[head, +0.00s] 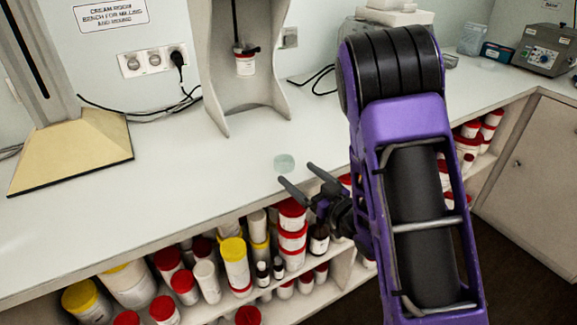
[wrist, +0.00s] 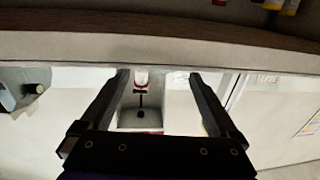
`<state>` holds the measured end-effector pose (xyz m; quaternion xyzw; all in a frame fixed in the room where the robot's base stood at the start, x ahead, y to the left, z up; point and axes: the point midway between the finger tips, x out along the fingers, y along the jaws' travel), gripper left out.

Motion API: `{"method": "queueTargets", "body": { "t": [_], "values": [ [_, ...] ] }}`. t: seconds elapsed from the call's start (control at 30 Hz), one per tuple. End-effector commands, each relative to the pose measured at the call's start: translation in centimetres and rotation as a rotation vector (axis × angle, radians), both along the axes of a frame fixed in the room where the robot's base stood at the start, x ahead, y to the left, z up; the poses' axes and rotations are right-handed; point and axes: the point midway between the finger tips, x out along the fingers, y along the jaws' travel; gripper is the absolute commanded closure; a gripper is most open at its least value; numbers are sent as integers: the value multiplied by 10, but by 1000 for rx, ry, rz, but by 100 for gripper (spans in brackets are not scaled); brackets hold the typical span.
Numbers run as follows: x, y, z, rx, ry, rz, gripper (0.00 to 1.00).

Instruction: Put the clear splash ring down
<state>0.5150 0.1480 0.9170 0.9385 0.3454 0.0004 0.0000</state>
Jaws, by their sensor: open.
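The clear splash ring (head: 284,162) shows in the head view as a small, pale green, see-through disc. It lies on the white bench top, near the front edge. My gripper (head: 300,177) is open beside it, with its fingertips just in front of the ring and a small gap showing between. In the wrist view the two fingers (wrist: 160,76) are spread wide with nothing between them. I cannot make out the ring in the wrist view.
The bench top (head: 180,205) is clear around the ring. A grey mixing stand (head: 212,70) holds a red-and-white pot (head: 245,65) behind it. Tubs with red and yellow lids (head: 235,262) crowd the shelf below. A grey control box (head: 543,50) stands at far right.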

Motion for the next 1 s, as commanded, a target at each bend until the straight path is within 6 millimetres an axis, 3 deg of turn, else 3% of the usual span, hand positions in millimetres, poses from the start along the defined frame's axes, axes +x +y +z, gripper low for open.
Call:
{"method": "queueTargets", "body": {
  "t": [0.2, 0.4, 0.87, 1.0],
  "values": [
    [-28, -25, -1, -1, 1, -4, 4],
    [-37, -32, 0, 0, 0, -2, 4],
    [-37, -32, 0, -5, -3, -2, 4],
    [-14, -39, 9, -104, -57, -32, 4]
  ]
}}
